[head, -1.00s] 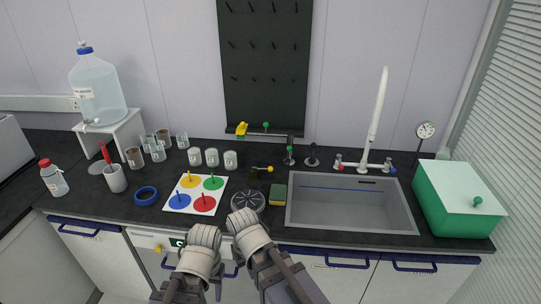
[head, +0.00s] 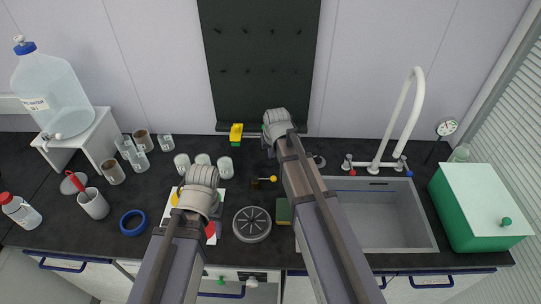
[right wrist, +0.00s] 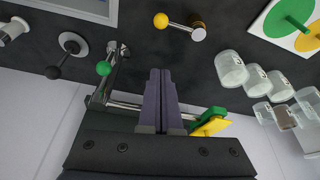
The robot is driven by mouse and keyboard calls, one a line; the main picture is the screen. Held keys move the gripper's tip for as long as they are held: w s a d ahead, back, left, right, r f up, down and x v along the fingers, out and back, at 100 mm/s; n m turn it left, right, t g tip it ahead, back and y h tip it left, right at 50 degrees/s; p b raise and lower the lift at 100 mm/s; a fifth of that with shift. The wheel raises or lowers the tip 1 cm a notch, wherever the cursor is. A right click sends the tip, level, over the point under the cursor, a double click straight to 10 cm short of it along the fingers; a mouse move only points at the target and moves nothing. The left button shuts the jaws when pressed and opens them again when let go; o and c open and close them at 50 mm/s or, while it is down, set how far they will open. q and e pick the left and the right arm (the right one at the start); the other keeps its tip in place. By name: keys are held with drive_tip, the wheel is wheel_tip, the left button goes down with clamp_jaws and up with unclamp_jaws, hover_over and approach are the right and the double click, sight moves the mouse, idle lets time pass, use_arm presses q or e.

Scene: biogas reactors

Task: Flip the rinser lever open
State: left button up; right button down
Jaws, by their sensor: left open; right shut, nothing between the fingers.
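The round dark rinser disc (head: 252,224) is set in the counter left of the sink. Behind it is a small brass fitting with a yellow-ball lever (head: 265,180), also in the right wrist view (right wrist: 180,24); the frames do not show clearly whether it works the rinser. A green-ball lever (right wrist: 105,67) stands on a metal post at the back. My right gripper (right wrist: 160,102) is shut and empty, near the back wall, beside this post and apart from the yellow-ball lever. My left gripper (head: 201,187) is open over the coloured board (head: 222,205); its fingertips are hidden.
A yellow-green piece (head: 236,133) is on the metal bar at the back. Glass jars (head: 203,161) stand left of the levers. The sink (head: 380,215) with its white tap (head: 401,115) and a green box (head: 480,215) are at right. A sponge (head: 283,211) lies beside the disc.

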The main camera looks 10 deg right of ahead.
sight(265, 179)
use_arm(q)
drive_tip(key=shift+w+r, duration=0.15)
drive_tip(key=shift+w, duration=0.15)
use_arm(e)
drive_tip(key=shift+w+d+r, duration=0.2)
drive_tip(key=shift+w+d, duration=0.05)
drive_tip(key=shift+w, duration=0.2)
use_arm(q)
wheel_tip(265, 179, down, 10)
drive_tip(key=b, duration=1)
use_arm(e)
drive_tip(key=x, duration=1)
drive_tip(key=shift+f, duration=0.3)
drive_tip(key=s, duration=0.3)
drive_tip(key=shift+s+a, duration=0.2)
drive_tip(key=shift+s, duration=0.2)
use_arm(q)
drive_tip(key=shift+s, duration=0.1)
use_arm(e)
drive_tip(key=shift+s, duration=0.15)
